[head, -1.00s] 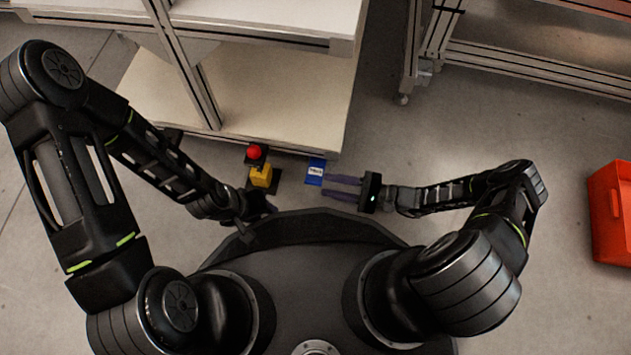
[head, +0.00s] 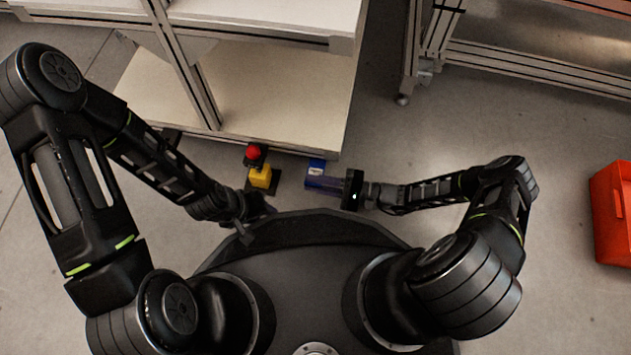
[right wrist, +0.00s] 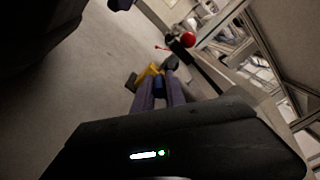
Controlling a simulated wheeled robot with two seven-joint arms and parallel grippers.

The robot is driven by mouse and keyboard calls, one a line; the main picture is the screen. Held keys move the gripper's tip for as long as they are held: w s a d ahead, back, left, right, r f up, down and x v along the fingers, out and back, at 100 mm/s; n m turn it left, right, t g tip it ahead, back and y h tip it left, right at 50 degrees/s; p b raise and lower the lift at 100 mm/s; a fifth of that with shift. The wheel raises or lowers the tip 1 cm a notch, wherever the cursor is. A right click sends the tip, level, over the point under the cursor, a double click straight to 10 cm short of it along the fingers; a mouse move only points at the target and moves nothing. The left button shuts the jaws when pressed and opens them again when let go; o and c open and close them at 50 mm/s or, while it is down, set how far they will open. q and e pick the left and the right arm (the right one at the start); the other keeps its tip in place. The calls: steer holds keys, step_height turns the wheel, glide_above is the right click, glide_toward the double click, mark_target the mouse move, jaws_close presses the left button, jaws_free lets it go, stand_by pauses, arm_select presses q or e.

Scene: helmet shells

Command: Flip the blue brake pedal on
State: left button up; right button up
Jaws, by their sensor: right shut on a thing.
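The blue brake pedal (head: 316,167) with a white label sits at the front edge of the shelf unit in the head view. My right gripper (head: 322,184) comes in from the right, its purple fingers close together and shut on the pedal. In the right wrist view a bit of the blue pedal (right wrist: 160,92) shows between the two fingers (right wrist: 162,84); most of it is hidden. My left gripper (head: 264,207) is low by my base, left of the pedal; its fingers are mostly hidden.
A yellow box (head: 261,177) with a red button (head: 253,151) stands just left of the pedal. The shelf unit (head: 265,105) lies behind. A metal-framed table (head: 520,81) is at the back right, a red bin (head: 612,215) at the far right.

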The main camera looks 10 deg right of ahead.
jaws_close()
steer(key=shift+s+f, duration=0.1)
stand_by(0.8)
